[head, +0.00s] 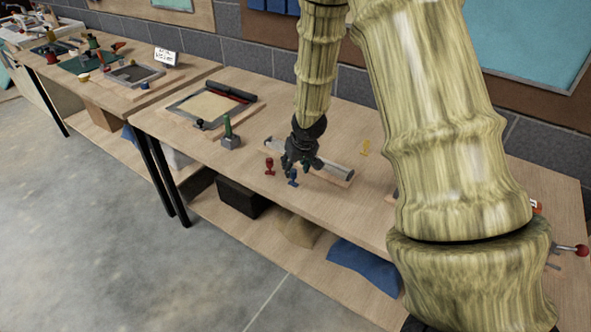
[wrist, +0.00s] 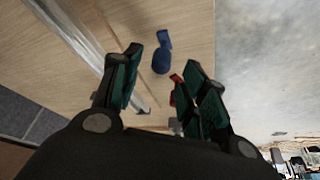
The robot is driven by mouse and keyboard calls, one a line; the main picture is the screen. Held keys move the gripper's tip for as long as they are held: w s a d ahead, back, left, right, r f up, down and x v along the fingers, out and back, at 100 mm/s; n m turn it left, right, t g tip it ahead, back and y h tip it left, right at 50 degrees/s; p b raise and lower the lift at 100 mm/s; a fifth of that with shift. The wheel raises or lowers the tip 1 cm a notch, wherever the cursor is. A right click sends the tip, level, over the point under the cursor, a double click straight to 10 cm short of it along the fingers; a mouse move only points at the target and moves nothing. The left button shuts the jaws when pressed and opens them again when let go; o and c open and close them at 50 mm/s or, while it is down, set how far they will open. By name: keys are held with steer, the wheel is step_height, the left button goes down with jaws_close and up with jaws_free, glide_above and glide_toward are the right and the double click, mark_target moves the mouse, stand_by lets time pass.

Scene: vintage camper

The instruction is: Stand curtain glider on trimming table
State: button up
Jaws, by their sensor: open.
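I cannot tell for certain which is the curtain glider. My gripper (head: 299,164), with dark green fingers, is low over the table, beside the red and blue pieces. In the wrist view my open gripper (wrist: 162,70) has the blue piece (wrist: 161,58) ahead of and between its fingertips, apparently untouched. The red piece (wrist: 176,80) is partly hidden behind the right finger.
A metal rail on a wooden strip (head: 338,170) lies just behind my gripper. A green-handled tool on a grey block (head: 230,138) and a framed screen (head: 207,104) are to the left. A red-knobbed lever (head: 580,250) is at the far right. The front-left tabletop is clear.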

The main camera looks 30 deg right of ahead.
steer(key=shift+d+v, duration=0.25)
steer(key=shift+v, duration=3.2)
steer(key=s+a+f+g+y, duration=0.1)
steer(key=s+a+f, duration=0.4)
steer(key=f, duration=0.2)
steer(key=s+a+f+n+g, duration=0.1)
steer(key=s+a+f, duration=0.3)
steer(key=f, duration=0.4)
steer(key=s+a+f+y, duration=0.1)
steer(key=s+a+f, duration=0.4)
steer(key=f, duration=0.2)
steer(key=s+a+f, duration=0.1)
steer(key=s+f, duration=0.3)
steer(key=s, duration=0.3)
steer(key=s+a+f+g, duration=0.1)
steer(key=s+a+f, duration=0.1)
steer(key=s+f, duration=0.2)
steer(key=s+a+f+g+h, duration=0.1)
steer(key=s+f, duration=0.3)
steer(key=s, duration=0.6)
steer(key=shift+a+n+b, duration=0.3)
steer(key=shift+a+n, duration=0.1)
steer(key=shift+a, duration=0.35)
